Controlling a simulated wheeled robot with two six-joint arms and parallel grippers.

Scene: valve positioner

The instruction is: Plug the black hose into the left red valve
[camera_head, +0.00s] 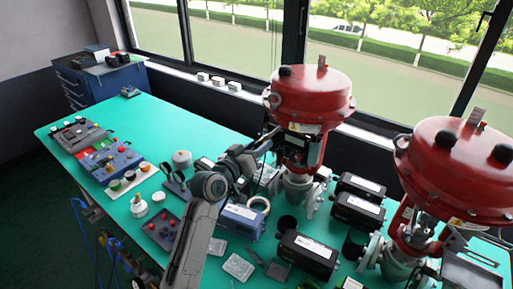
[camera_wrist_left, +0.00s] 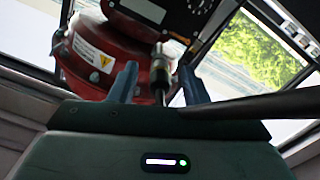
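The left red valve (camera_head: 312,95) stands upright at the back of the green table. My left gripper (camera_head: 274,136) is raised close to its left side, small in the head view. In the left wrist view the gripper (camera_wrist_left: 158,82) has its two fingers apart, pointing at the red valve body (camera_wrist_left: 95,52). A slim dark and metallic connector (camera_wrist_left: 159,72) shows between the fingers, with gaps on both sides. A thick black hose (camera_wrist_left: 262,103) crosses from the right edge towards the fingers. Whether it joins the connector, and whether the connector sits in the valve, I cannot tell. My right gripper is not in view.
A second red valve (camera_head: 458,165) stands at the right. Black boxes (camera_head: 307,254) and a blue-grey box (camera_head: 241,221) crowd the table below the left valve. Control boxes (camera_head: 112,160) lie at the left. The green table (camera_head: 160,115) is clear at the back left.

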